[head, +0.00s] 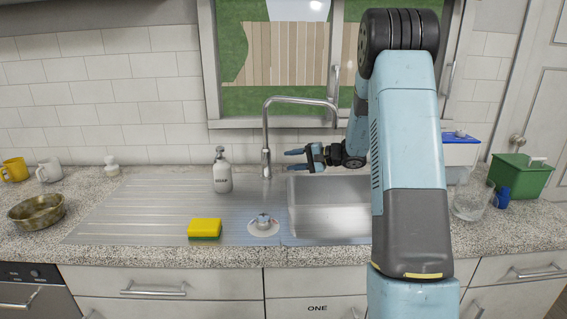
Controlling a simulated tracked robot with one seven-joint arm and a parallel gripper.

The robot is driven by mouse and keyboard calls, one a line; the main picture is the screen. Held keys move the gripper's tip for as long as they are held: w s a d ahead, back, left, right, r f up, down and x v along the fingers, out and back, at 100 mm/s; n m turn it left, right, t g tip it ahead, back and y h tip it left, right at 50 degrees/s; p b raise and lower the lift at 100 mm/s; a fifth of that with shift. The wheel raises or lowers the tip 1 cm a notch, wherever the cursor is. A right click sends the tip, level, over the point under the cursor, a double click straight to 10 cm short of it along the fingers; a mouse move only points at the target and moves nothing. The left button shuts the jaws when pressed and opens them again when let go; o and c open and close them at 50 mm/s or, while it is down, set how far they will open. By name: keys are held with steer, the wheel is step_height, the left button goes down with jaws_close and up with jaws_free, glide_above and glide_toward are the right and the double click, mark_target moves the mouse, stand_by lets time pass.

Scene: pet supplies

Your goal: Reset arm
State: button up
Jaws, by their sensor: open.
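My gripper (291,160) is at the end of my blue arm, above the back left part of the sink (335,203). It points left, toward the faucet (266,140). Its two blue fingers are apart, one above the other, and nothing shows between them. My arm stands on the right of the head view and hides the right part of the sink and some of the counter behind it.
A soap bottle (222,172), a yellow and green sponge (204,229) and a small round item (263,224) stand left of the sink. A bowl (37,211) and mugs (48,170) are far left. A glass jar (470,201) and green container (519,175) are at right.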

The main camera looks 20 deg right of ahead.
steer(key=shift+s+d, duration=0.15)
steer(key=shift+d, duration=0.15)
steer(key=shift+r, duration=0.1)
